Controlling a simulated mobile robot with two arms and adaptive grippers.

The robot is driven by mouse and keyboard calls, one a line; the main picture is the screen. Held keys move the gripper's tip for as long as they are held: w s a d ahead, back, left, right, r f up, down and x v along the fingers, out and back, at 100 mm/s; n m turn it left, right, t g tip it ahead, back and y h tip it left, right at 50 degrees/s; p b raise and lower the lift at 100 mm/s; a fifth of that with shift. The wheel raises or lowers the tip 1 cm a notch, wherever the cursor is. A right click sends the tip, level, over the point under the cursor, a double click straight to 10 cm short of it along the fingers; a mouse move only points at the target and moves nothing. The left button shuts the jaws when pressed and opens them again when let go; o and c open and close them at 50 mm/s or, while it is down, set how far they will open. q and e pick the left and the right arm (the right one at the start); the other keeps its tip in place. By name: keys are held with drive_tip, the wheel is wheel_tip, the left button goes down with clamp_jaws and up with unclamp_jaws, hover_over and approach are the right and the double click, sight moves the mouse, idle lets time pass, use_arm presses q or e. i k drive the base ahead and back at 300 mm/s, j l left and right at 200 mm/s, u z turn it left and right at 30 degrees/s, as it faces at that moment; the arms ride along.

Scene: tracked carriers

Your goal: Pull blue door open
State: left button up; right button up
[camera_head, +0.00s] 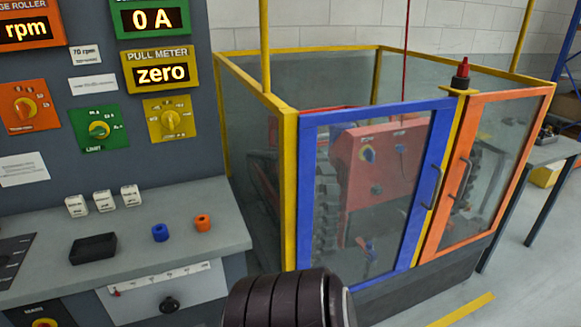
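The blue door (434,160) is a blue-framed clear panel on the front of a yellow-framed enclosure. It looks closed, its right edge lying against a yellow post (452,150). Its dark upright handle (437,187) is near the right edge. Neither of my grippers is in view. A dark ribbed round part, which looks like one of my arm links, shows at the bottom middle, in front of the door's lower left. No gripper is seen touching the handle.
An orange door (473,110) with its own handle (460,178) looks closed right of the blue one. A red machine (375,165) stands inside. A grey console (120,245) with dials, a black tray (93,249) and blue and orange rings is at left. A table (555,150) stands at right.

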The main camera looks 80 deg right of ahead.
sight(443, 110)
drive_tip(key=z, duration=3.25)
